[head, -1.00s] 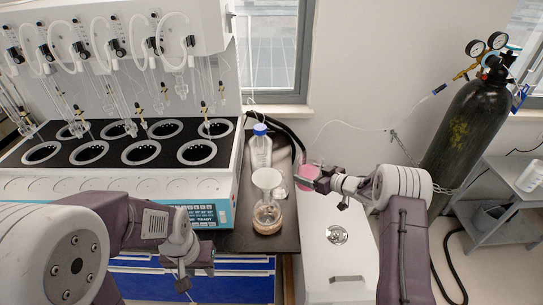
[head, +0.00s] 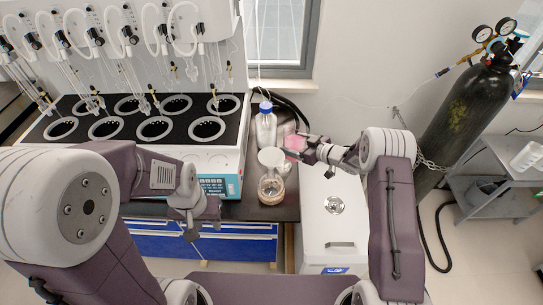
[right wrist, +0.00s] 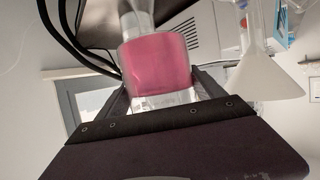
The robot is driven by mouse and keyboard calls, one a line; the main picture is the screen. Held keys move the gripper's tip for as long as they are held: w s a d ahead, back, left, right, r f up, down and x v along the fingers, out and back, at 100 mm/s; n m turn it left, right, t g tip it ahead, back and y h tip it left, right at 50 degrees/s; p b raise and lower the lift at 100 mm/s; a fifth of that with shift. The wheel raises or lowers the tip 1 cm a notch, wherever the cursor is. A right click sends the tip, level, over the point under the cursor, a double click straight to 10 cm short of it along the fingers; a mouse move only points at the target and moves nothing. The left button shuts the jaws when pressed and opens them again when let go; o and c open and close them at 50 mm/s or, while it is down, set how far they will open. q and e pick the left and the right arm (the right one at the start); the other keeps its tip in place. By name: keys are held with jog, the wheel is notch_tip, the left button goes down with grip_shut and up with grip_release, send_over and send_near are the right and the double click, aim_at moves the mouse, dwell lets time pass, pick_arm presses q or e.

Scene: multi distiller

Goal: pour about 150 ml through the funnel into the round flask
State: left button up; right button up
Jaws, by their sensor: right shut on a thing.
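A white funnel (head: 272,158) stands in the mouth of the clear round flask (head: 270,190), which sits on the dark bench top. The flask holds a little brownish contents or shows the bench through it. My right gripper (head: 308,150) is shut on a clear glass vessel of pink liquid (head: 293,145), just right of and behind the funnel. In the right wrist view the pink vessel (right wrist: 158,66) sits between the fingers, and the funnel (right wrist: 264,75) is beside it, apart. My left gripper (head: 200,218) hangs empty at the bench's front left; its jaw gap is unclear.
A blue-capped clear bottle (head: 265,130) stands behind the funnel. The white distiller (head: 215,158) with several wells fills the left. A white cabinet (head: 330,235) is right of the bench. A dark gas cylinder (head: 463,125) and grey cart (head: 490,190) stand far right.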

aim_at(285, 129)
jog(key=shift+s+a+r+n+b, duration=0.15)
jog(key=shift+n+b, duration=0.25)
jog(key=shift+b, duration=0.4)
jog(key=shift+n+t+h, duration=0.5)
jog(key=shift+n+t, duration=0.1)
jog(key=shift+n, duration=0.1)
jog(key=r, duration=0.2)
jog(key=r+p, duration=0.1)
jog(key=r, duration=0.3)
jog(key=shift+s+a+p, duration=0.3)
jog(key=shift+p, duration=0.1)
jog(key=shift+s+r, duration=0.15)
jog(key=shift+r, duration=0.5)
jog(key=shift+s+a+f+n+b, duration=0.2)
jog(key=shift+n+b, duration=0.1)
jog(key=shift+b, duration=0.6)
jog(key=n+b, duration=0.1)
jog(key=b, duration=0.1)
jog(key=r+t+b, duration=0.1)
jog(key=b, duration=0.1)
jog(key=a+r+n+h+b, duration=0.1)
jog(key=b, duration=0.1)
jog(key=shift+s+n+t, duration=0.3)
jog(key=shift+s+t, duration=0.05)
jog(key=shift+t, duration=0.05)
